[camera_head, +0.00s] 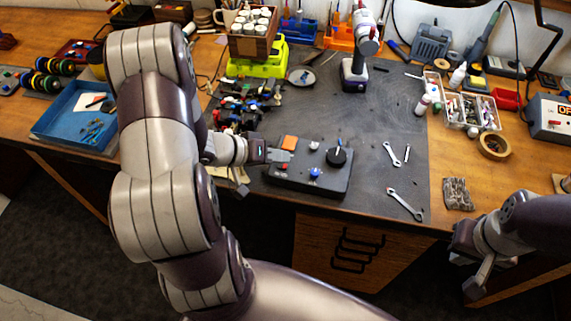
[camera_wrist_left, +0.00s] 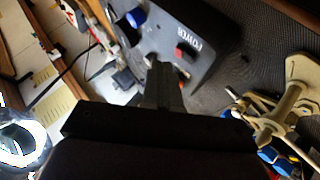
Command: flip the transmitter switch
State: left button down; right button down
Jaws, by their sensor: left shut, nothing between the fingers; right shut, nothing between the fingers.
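The transmitter (camera_head: 312,180) is a dark grey box lying flat on the black mat near the table's front edge. In the left wrist view the transmitter (camera_wrist_left: 205,50) shows the word POWER beside a small red switch (camera_wrist_left: 181,52). My left gripper (camera_head: 284,156) is shut and empty at the transmitter's left end; its fingers (camera_wrist_left: 160,70) appear close to the red switch, contact unclear. My right gripper (camera_head: 474,272) is shut and empty, off the table's front edge at right.
Wrenches (camera_head: 405,205) lie right of the transmitter on the mat (camera_head: 385,115). A cluster of small car parts (camera_head: 240,105) lies behind my left gripper. A power supply (camera_head: 551,120) is at far right.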

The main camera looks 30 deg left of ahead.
dwell(0.8)
pick_arm(q)
jog(key=shift+f, duration=0.4)
jog(key=shift+d+f, duration=0.15)
jog(key=shift+f, duration=0.15)
dwell(0.4)
jog(key=shift+r+p, duration=0.75)
jog(key=shift+p, duration=0.4)
jog(key=r+p, duration=0.2)
jog(key=p, duration=0.1)
jog(key=a+r+p, duration=0.1)
jog(key=r+p, duration=0.2)
jog(key=shift+s+a, duration=0.1)
dwell(0.4)
